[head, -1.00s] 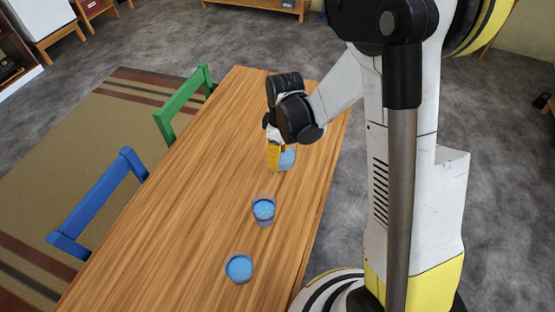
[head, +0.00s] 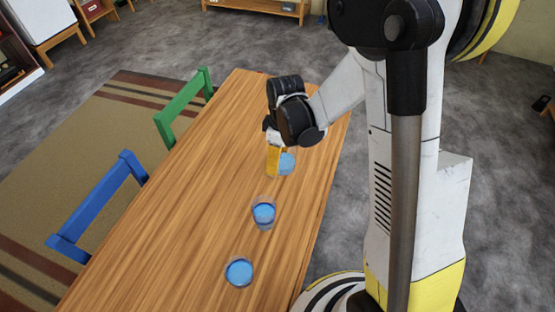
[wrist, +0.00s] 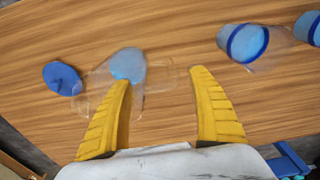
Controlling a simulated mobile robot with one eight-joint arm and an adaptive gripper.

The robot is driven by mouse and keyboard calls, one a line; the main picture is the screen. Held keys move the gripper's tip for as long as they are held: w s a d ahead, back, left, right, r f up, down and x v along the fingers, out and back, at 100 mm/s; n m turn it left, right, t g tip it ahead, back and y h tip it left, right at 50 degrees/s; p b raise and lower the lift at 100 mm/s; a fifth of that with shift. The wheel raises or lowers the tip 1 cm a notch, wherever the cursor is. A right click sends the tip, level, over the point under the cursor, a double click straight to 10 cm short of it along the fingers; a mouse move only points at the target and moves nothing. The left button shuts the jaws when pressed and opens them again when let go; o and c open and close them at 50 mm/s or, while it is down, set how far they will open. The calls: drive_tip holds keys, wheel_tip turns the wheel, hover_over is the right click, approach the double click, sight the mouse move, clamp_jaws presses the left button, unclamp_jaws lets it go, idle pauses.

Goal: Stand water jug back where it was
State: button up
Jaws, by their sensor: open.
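A clear vessel with blue inside, seemingly the water jug (wrist: 128,65), is on the wooden table just beyond my fingertips in the wrist view. Its faint outline spreads towards the gap between the fingers. I cannot tell whether it stands or lies. In the head view its blue part (head: 286,163) shows beside my gripper (head: 273,174), partly hidden by it. In the wrist view my gripper (wrist: 158,75) has its two yellow fingers wide apart, with nothing clamped between them.
Two clear vessels with blue inside stand nearer on the table (head: 190,200): a middle one (head: 264,213) and a front one (head: 239,271). A blue disc (wrist: 62,78) lies left of the jug in the wrist view. Blue (head: 100,205) and green (head: 183,107) chairs line the left edge.

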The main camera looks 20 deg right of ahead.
drive_tip(key=s+d+r+m+t+p, duration=0.1)
drive_tip(key=s+r+m+p, duration=0.15)
drive_tip(key=r, duration=0.65)
drive_tip(key=s+d+r+m+t+p, duration=0.1)
drive_tip(key=s+r, duration=0.2)
drive_tip(key=r, duration=0.7)
drive_tip(key=s+d+r+m+t, duration=0.1)
drive_tip(key=s+r+m+t, duration=0.3)
drive_tip(key=s+m, duration=0.3)
drive_tip(key=shift+s+d+r+t+h, duration=0.35)
drive_tip(key=shift+s+r, duration=0.4)
drive_tip(key=shift+s, duration=0.4)
